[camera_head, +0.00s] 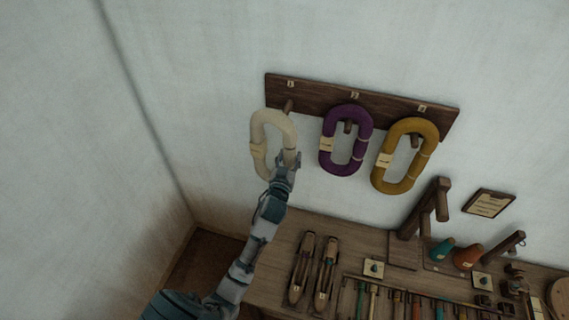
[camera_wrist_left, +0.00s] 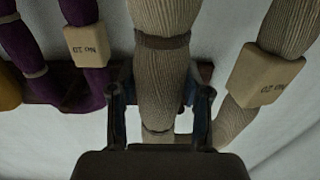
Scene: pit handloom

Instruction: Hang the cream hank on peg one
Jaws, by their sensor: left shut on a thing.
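The cream hank (camera_head: 259,134) is an upright oval loop at the left end of the wooden peg rail (camera_head: 320,97). My left gripper (camera_head: 289,163) is shut on the lower right side of its loop. The left wrist view shows the cream strand (camera_wrist_left: 165,60) between the two fingers (camera_wrist_left: 160,105), with a paper tag (camera_wrist_left: 265,75) on its other side. Peg one (camera_head: 288,105), under the label 1, shows at the top of the loop. I cannot tell whether the loop is around the peg or only beside it. My right gripper is not in view.
A purple hank (camera_head: 327,150) hangs on peg two and a mustard hank (camera_head: 430,150) hangs to its right. Below is a wooden bench (camera_head: 268,265) with two shuttles (camera_head: 302,267), a wooden stand (camera_head: 428,215) and several small tools. The wall left of the rail is clear.

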